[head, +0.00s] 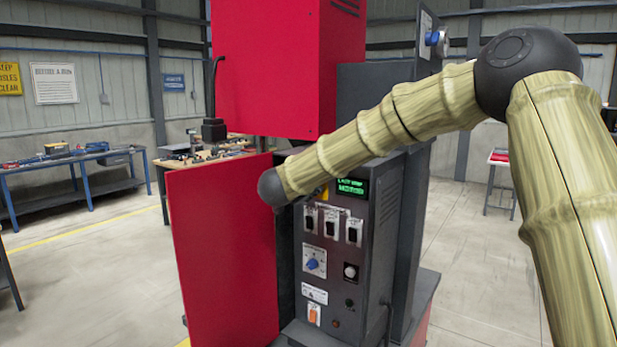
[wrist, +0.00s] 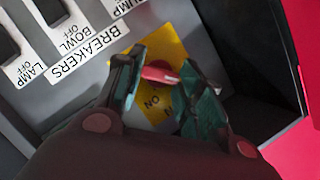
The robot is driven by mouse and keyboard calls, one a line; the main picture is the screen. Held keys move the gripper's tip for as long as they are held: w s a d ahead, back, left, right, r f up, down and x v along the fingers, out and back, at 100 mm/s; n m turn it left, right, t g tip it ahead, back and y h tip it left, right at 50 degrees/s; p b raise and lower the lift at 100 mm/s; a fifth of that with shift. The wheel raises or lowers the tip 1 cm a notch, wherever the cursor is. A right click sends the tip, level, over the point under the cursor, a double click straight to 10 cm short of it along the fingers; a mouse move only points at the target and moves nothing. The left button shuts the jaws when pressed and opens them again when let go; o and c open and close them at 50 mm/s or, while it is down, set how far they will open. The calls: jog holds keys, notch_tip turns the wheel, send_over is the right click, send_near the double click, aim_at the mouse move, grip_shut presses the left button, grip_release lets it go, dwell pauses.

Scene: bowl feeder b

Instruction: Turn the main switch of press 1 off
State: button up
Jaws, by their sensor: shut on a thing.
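The main switch shows in the wrist view as a red handle (wrist: 160,74) on a yellow plate (wrist: 152,42). The handle lies roughly crosswise in the picture. The word ON is upside down on the plate below it; the rest of the plate's lettering is partly hidden by my fingers. My gripper (wrist: 156,72) is shut on the red handle, one dark green finger on each side. In the head view the end of my arm covers the gripper and handle, at the upper left of the dark control panel (head: 325,284) of the press. Only a sliver of yellow (head: 323,192) shows there.
An open red door (head: 222,255) stands just left of the panel. Labelled breakers (head: 330,226), a green display (head: 352,187) and a blue knob (head: 313,264) are close by. A red housing (head: 285,70) is above. Workbenches (head: 75,165) stand behind left.

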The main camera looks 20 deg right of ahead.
jog(key=shift+f+n+p, duration=0.15)
jog(key=shift+n+p, duration=0.15)
jog(key=shift+p, duration=0.1)
jog(key=o, duration=1)
jog(key=shift+a, duration=0.1)
jog(key=v, duration=1.2)
jog(key=shift+w, duration=0.1)
